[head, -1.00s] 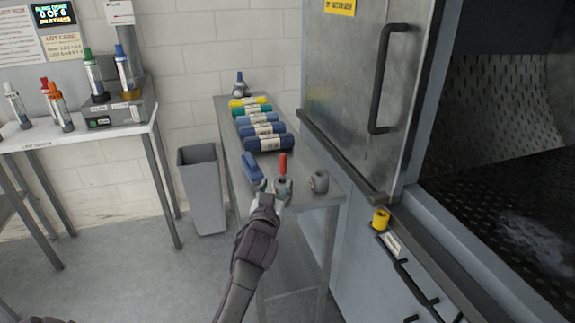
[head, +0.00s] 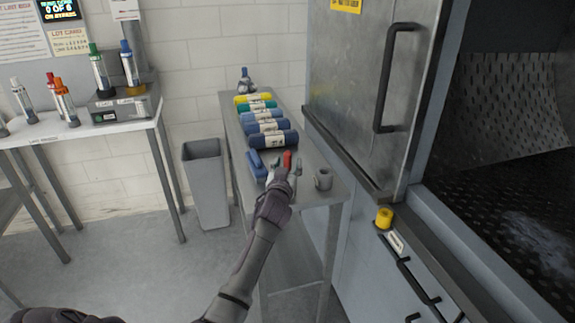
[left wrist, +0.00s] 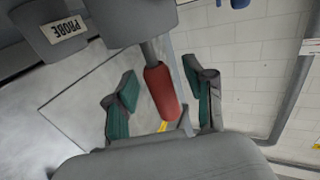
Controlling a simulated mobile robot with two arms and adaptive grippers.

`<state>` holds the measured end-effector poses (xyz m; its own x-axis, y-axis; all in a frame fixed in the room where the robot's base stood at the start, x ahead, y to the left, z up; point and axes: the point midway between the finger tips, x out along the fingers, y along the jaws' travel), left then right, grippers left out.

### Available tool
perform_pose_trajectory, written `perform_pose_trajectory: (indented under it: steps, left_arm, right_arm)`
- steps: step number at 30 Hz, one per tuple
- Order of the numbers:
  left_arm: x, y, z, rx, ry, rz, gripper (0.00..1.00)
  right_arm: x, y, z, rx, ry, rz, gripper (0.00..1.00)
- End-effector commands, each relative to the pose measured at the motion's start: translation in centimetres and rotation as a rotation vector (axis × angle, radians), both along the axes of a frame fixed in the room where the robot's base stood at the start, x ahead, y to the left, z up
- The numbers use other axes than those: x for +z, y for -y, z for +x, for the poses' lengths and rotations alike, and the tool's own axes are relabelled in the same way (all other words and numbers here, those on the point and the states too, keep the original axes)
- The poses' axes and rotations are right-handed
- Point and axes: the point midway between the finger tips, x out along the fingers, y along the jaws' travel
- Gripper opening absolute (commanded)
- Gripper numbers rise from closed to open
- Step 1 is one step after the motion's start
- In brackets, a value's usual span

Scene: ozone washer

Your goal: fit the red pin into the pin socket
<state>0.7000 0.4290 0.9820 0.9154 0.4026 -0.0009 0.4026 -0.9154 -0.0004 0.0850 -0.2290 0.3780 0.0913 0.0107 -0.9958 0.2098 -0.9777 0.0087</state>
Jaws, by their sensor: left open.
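The red pin (head: 288,160) stands on the narrow metal table. In the left wrist view the red pin (left wrist: 163,94) has a grey shaft rising from a grey block (left wrist: 116,20). My left gripper (head: 282,170) is at the pin. In the left wrist view its green-padded fingers (left wrist: 163,85) are open on either side of the red part, with gaps. A grey hollow holder (head: 323,179) stands just right of the pin; a grey block labelled PROBE (left wrist: 60,32) shows in the wrist view. I cannot tell which part is the pin socket. My right gripper is not in view.
A blue tool (head: 256,165) lies left of the pin. Several coloured rolls (head: 266,140) lie behind it. The washer door (head: 360,90) and a yellow round fitting (head: 384,217) are at right. A grey bin (head: 205,185) stands left of the table.

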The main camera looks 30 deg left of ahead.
Motion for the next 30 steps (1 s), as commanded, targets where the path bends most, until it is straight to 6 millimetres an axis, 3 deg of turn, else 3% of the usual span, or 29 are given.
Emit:
perform_pose_trajectory:
  steps: [4, 13, 23, 30]
  left_arm:
    - [0.0, 0.0, 0.0, 0.0, 0.0, 0.0, 0.5]
    - [0.0, 0.0, 0.0, 0.0, 0.0, 0.0, 0.0]
    - [0.3, 0.0, 0.0, 0.0, 0.002, 0.001, 0.0]
    - [4.2, 0.0, 0.0, 0.0, 0.008, 0.001, 0.0]
  right_arm:
    - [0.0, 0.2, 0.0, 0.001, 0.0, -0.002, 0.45]
    - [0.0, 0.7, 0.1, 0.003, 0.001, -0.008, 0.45]
    - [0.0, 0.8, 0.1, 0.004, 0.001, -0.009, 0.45]
    - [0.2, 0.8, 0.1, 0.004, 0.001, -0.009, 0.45]
